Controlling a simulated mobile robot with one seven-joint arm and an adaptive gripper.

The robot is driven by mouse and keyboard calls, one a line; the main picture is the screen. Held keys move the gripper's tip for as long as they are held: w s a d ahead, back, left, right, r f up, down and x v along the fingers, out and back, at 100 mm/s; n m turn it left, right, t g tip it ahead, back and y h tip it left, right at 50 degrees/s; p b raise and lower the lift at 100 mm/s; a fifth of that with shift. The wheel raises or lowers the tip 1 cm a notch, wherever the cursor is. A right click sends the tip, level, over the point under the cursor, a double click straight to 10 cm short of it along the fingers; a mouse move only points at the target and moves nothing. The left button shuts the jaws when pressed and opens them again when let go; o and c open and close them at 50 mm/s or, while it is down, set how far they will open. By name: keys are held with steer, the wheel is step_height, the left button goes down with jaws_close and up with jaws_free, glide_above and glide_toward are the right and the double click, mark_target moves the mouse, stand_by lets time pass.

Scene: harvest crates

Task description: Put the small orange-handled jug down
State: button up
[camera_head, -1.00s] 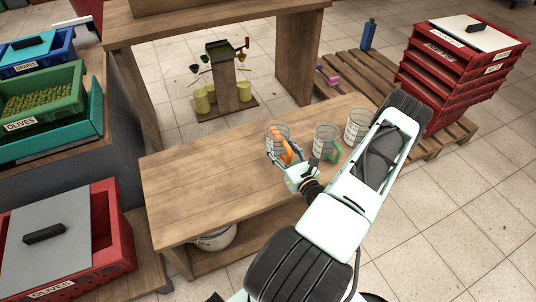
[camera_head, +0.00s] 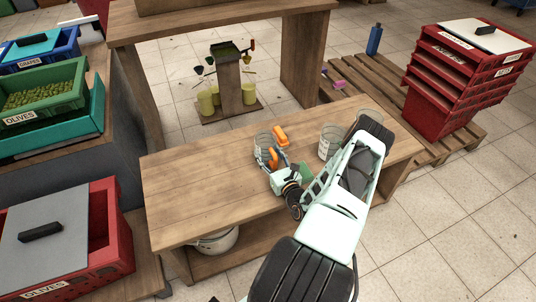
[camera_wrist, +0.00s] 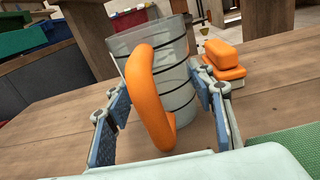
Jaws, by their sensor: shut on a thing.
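The small clear jug (camera_head: 263,142) with dark rings and an orange handle (camera_wrist: 150,95) is at my gripper, over the middle of the wooden table (camera_head: 200,195). In the head view my gripper (camera_head: 271,166) reaches it from the near side. In the wrist view the jug's body (camera_wrist: 178,85) stands nearly upright between the two fingers, its handle toward me. My gripper (camera_wrist: 163,115) is shut on the jug. The jug's base is low, at or just above the tabletop; I cannot tell whether it touches.
An orange block-like brush (camera_head: 281,135) lies just behind and right of the jug. A larger clear jug (camera_head: 330,140) and another (camera_head: 368,116) stand farther right, partly behind my arm. A green textured patch (camera_wrist: 292,144) lies at right. The table's left part is clear.

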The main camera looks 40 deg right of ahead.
steer(key=shift+f, duration=0.15)
steer(key=o, duration=1.2)
